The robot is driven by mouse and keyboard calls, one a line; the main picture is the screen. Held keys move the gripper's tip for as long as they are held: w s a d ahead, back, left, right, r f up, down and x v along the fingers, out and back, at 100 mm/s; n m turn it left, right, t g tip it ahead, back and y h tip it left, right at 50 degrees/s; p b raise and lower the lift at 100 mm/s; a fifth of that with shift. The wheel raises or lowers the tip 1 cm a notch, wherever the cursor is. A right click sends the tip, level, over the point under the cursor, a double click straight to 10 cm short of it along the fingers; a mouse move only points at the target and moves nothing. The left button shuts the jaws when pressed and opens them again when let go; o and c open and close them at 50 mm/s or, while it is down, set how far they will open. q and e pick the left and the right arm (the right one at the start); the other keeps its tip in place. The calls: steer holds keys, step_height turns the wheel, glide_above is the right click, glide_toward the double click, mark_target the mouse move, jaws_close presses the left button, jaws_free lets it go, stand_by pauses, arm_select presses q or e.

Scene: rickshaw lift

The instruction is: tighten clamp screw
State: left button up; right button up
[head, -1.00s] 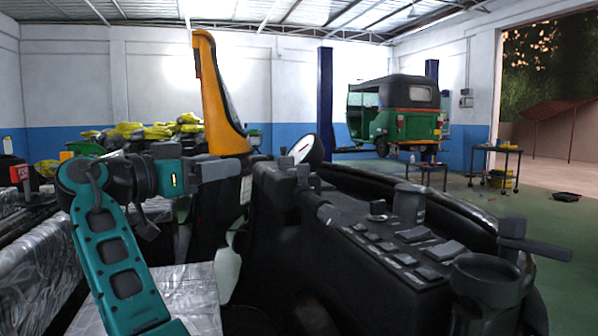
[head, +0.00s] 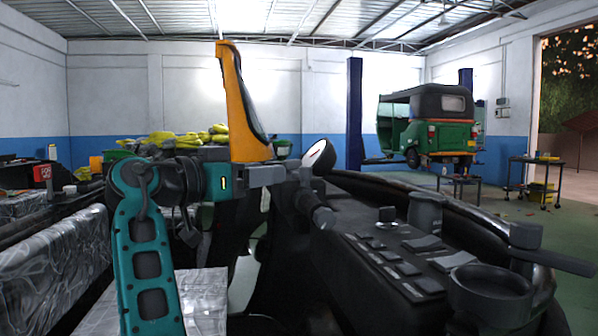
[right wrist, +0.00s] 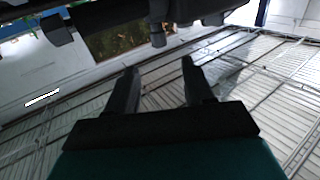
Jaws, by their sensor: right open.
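My right gripper (head: 280,175) is on the teal arm in the left half of the head view, pointing right. Dark machine parts (right wrist: 158,28) show beyond the fingertips. I cannot pick out the clamp screw with certainty. Whether a finger touches the machine is unclear. My left gripper is out of view.
A yellow post-like panel (head: 245,110) rises behind the gripper. The machine's top has several buttons, a cup-shaped part (head: 490,290) and a lever (head: 555,262) on the right. A green rickshaw (head: 435,135) and a small cart (head: 535,165) stand at the back right.

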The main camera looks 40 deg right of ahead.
mark_target(301, 169)
steer(key=d, duration=0.9)
steer(key=shift+w+b, duration=0.1)
steer(key=shift+b, duration=0.3)
steer(key=shift+c, duration=0.4)
